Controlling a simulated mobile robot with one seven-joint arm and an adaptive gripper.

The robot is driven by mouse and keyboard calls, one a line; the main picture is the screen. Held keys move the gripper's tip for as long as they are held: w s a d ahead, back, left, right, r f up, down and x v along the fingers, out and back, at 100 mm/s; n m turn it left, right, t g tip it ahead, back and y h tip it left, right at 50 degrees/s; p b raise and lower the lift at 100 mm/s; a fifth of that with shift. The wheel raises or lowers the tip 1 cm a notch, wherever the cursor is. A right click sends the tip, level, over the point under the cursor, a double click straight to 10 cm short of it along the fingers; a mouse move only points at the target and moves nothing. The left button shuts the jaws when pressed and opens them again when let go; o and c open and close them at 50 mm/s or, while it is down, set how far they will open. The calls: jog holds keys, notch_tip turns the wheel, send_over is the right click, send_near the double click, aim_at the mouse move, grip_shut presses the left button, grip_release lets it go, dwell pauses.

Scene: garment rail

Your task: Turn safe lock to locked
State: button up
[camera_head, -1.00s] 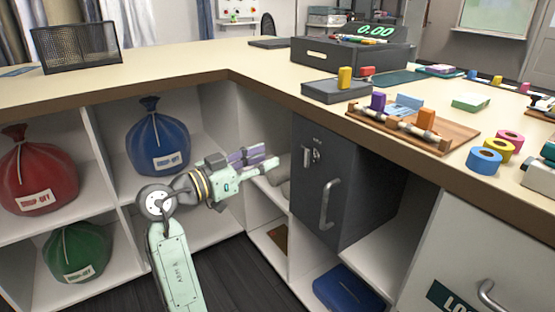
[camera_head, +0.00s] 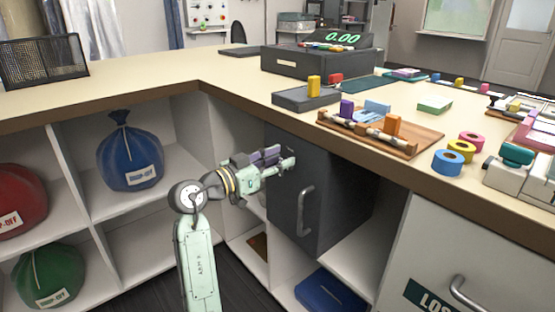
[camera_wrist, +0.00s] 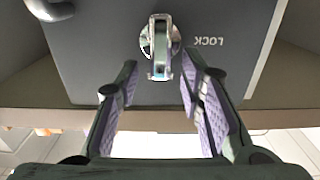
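The dark grey safe (camera_head: 335,195) sits in the shelf bay under the counter, its door shut and a curved handle (camera_head: 305,211) on its front. In the wrist view the silver lock knob (camera_wrist: 161,46) sits on the safe front (camera_wrist: 112,70) beside the word LOCK, which appears upside down. The knob's bar lies along the picture's vertical. My gripper (camera_head: 290,163) is at the safe's upper left front and covers the lock in the head view. In the wrist view my gripper (camera_wrist: 160,88) is open, with purple-padded fingers on either side of the knob's lower end, apart from it.
The safe handle shows at the top left of the wrist view (camera_wrist: 50,8). The counter edge (camera_head: 240,98) runs above the safe. A wooden tray (camera_head: 385,137) and tape rolls stand on the counter. Drop-off bags, including a blue one (camera_head: 130,155), fill the left shelves.

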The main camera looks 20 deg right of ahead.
grip_shut()
dwell(0.4)
dwell(0.4)
jog(key=n+p, duration=0.3)
jog(key=w+n+p, duration=0.1)
jog(key=n+p, duration=0.2)
jog(key=n, duration=0.1)
jog(key=shift+w+a, duration=0.2)
jog(key=shift+w+a+f+n+p, duration=0.15)
jog(key=shift+f+n+p, duration=0.25)
jog(key=shift+n+p, duration=1.35)
jog(key=shift+w+f+n+p, duration=0.15)
jog(key=shift+f+n+p, duration=0.25)
jog(key=shift+n+p, duration=1.25)
jog(key=shift+w+a+f+n+p, duration=0.15)
jog(key=shift+f+n+p, duration=0.25)
jog(key=shift+n+p, duration=1.35)
jog(key=shift+d+f+n+b, duration=0.1)
jog(key=shift+n+b, duration=0.25)
jog(key=shift+n, duration=0.1)
